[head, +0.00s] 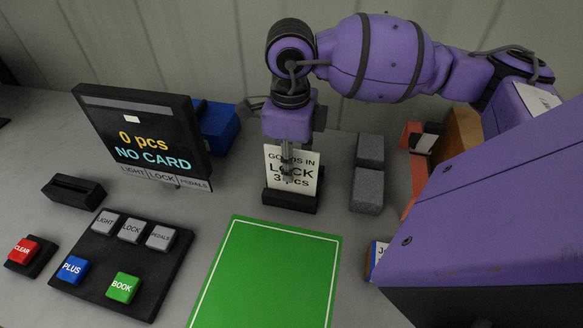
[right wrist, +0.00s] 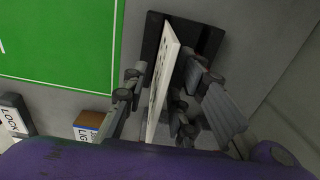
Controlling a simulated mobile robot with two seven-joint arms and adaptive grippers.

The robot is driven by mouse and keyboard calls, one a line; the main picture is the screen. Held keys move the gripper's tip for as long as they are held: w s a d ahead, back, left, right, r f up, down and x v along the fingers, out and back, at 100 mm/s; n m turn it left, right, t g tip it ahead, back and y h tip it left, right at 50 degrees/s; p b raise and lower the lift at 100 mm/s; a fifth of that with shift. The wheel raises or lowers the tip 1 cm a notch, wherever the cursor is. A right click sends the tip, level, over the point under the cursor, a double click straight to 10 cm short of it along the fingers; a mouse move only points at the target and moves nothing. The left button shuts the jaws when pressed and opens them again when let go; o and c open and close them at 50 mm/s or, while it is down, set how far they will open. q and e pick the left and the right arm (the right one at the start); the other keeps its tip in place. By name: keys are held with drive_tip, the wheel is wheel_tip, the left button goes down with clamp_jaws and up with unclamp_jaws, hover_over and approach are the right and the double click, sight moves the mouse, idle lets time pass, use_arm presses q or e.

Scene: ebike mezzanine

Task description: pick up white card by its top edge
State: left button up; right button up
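The white card (head: 304,170), printed "GOODS IN LOCK 3 pcs", stands upright in a black holder (head: 290,202) on the grey table. The right wrist view shows the card (right wrist: 166,75) from above, nearly edge-on, with its foot in the black holder (right wrist: 208,38). My right gripper (head: 288,166) points down over the card, and a finger hides part of its print. In the right wrist view the gripper (right wrist: 167,70) is open, with one finger on each side of the card. Gaps show between the card and the fingers. My left gripper is out of view.
A display (head: 140,130) reading "0 pcs NO CARD" stands left, before a blue bin (head: 218,128). A button panel (head: 125,262) and a green mat (head: 268,277) lie in front. Grey foam blocks (head: 367,189) stand close right of the holder.

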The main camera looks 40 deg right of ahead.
drive_tip(key=shift+s+f, duration=0.2)
drive_tip(key=shift+f, duration=0.25)
drive_tip(key=shift+w, duration=0.1)
clamp_jaws()
